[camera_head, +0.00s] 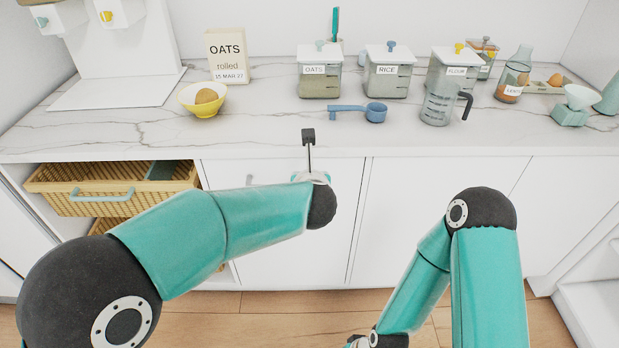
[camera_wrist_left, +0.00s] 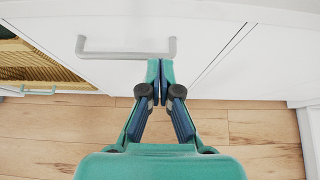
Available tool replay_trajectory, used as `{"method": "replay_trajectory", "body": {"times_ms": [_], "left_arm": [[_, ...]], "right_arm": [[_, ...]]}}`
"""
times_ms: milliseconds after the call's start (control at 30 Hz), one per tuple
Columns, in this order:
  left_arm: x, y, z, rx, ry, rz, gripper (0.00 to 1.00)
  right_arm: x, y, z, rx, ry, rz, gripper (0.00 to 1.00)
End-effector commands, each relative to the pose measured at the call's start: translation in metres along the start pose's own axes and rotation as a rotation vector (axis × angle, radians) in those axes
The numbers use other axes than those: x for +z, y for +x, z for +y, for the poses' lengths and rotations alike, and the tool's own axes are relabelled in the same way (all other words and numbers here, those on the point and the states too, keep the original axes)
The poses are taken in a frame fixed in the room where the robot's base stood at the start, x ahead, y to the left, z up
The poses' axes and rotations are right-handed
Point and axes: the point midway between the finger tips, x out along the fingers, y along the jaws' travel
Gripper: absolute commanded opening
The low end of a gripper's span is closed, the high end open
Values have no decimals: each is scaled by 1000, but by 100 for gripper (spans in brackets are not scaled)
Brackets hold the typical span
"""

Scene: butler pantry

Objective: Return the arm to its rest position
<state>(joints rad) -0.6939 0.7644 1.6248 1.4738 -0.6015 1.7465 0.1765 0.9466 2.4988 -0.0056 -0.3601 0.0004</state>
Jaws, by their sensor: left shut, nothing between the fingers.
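My left gripper (camera_wrist_left: 160,80) is shut and empty in the left wrist view. Its fingertips point at a white cabinet front and appear just below a grey bar handle (camera_wrist_left: 125,54); I cannot tell the gap to it. In the head view my left arm reaches in from the left, with its wrist in front of the cabinets below the counter edge. The left fingers are hidden there behind the wrist. My right arm is bent on the right of the head view, its forearm running down to the bottom edge.
A wicker basket drawer (camera_head: 75,190) sits under the counter at left. Wooden floor (camera_head: 255,302) lies below.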

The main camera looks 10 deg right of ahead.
Motion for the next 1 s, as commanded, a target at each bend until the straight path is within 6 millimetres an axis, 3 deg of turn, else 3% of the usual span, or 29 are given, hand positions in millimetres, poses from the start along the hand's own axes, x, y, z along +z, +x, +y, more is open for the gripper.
{"method": "replay_trajectory", "body": {"times_ms": [200,300,433,533,667,800,900,1000], "left_arm": [[1,-10,2,2,-2,2,0],[2,-7,12,16,-12,9,0],[0,9,52,72,-48,42,0],[-20,28,103,143,-83,106,0],[-76,44,180,231,-45,228,0],[-160,42,248,223,189,392,0],[-229,22,276,103,480,523,0],[-298,-13,280,-136,838,613,0]], "right_arm": [[0,0,0,0,0,0,71],[0,-3,-1,0,0,0,71],[0,-11,-4,0,0,0,71],[0,-21,-8,0,0,0,71],[0,-36,-13,0,0,0,71],[0,-53,-19,0,0,0,71],[0,-65,-23,0,0,0,71],[0,-75,-27,0,0,0,71]]}}
